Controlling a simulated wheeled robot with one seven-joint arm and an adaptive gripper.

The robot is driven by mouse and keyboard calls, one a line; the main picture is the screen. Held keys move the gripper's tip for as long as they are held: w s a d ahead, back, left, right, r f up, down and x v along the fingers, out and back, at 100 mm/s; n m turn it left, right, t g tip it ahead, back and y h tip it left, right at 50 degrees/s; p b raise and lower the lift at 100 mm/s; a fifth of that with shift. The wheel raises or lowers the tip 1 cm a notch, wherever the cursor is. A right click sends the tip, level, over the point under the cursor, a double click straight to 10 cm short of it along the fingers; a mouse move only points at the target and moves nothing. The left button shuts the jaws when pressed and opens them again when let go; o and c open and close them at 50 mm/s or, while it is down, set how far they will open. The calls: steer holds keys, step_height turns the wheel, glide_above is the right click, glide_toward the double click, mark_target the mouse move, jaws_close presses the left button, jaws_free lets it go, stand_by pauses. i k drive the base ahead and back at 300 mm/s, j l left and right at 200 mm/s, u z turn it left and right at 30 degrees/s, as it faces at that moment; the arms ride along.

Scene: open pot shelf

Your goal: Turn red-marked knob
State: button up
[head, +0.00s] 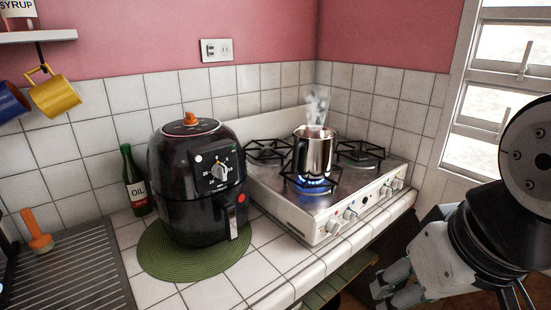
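The stove (318,240) has a row of silver knobs along its front panel. The near-left knob (333,227) and the one beside it (350,214) sit left of two more knobs, one at the middle right (386,191) and one at the far right end (397,183). Blue flame (313,182) burns under a steaming metal pot (314,152). My gripper (391,287) is at the lower right, below and apart from the knobs. Its finger gap is unclear.
A black air fryer (190,215) with its own dial and a red spot stands left of the stove on a green mat (158,262). An oil bottle (134,182) is behind it. A window (485,105) is at right. Space before the knobs looks clear.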

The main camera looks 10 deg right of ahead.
mark_target(333, 226)
steer(key=k+j, duration=0.1)
steer(key=j, duration=0.3)
steer(key=k+j+z, duration=0.1)
steer(key=j, duration=0.25)
steer(key=k+j, duration=0.2)
steer(key=j, duration=0.2)
steer(key=k+j, duration=0.1)
steer(key=j, duration=0.3)
steer(key=z, duration=0.05)
